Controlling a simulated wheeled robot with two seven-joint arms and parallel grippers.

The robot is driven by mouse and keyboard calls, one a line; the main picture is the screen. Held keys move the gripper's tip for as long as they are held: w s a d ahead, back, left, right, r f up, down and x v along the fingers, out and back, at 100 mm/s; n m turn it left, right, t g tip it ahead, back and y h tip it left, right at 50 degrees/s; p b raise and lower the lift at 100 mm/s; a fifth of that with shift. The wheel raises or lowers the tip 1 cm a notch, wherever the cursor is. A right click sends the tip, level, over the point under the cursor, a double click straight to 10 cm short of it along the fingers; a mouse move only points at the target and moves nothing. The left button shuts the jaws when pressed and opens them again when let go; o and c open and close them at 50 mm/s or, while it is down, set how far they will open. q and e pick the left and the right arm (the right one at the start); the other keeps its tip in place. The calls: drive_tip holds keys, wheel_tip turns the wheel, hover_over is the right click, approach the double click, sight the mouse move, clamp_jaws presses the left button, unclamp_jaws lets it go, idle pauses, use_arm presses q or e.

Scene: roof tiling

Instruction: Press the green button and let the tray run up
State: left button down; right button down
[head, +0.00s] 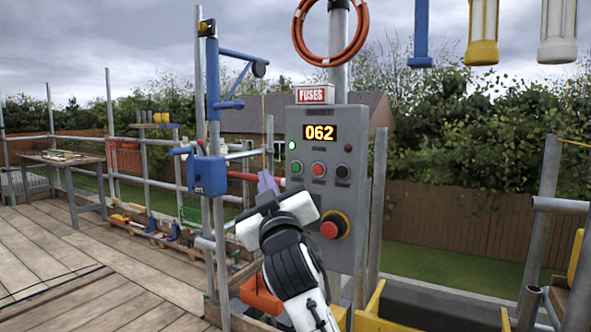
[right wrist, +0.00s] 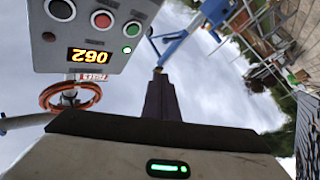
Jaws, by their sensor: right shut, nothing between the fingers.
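The green button (head: 297,167) is at the left of the button row on a grey control box (head: 345,220), beside a red button (head: 318,169) and a black one (head: 342,171). The box display (head: 320,132) reads 062, and a green lamp (head: 292,145) glows. My right gripper (head: 267,182) is shut and empty, its fingers pointing up just left of the box and apart from the button. In the right wrist view the green button (right wrist: 131,29) is left of and beyond the shut fingertips (right wrist: 159,78). I cannot make out the tray for certain. My left gripper is out of view.
A red mushroom knob (head: 330,229) sits low on the box. A blue hoist frame (head: 212,110) with a pulley stands left of it on scaffold poles. An orange cable coil (head: 330,35) hangs above. Wooden decking (head: 60,260) lies open at left.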

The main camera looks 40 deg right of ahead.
sight(296, 168)
drive_tip(key=shift+w+d, duration=0.55)
drive_tip(key=shift+d, duration=0.8)
drive_tip(key=shift+w+d, duration=0.6)
drive_tip(key=shift+d, duration=0.75)
drive_tip(key=shift+w+d, duration=0.55)
drive_tip(key=shift+d, duration=0.8)
drive_tip(key=shift+d+p, duration=0.1)
drive_tip(key=shift+p, duration=0.2)
drive_tip(key=shift+w+d, duration=0.15)
drive_tip(key=shift+d, duration=0.15)
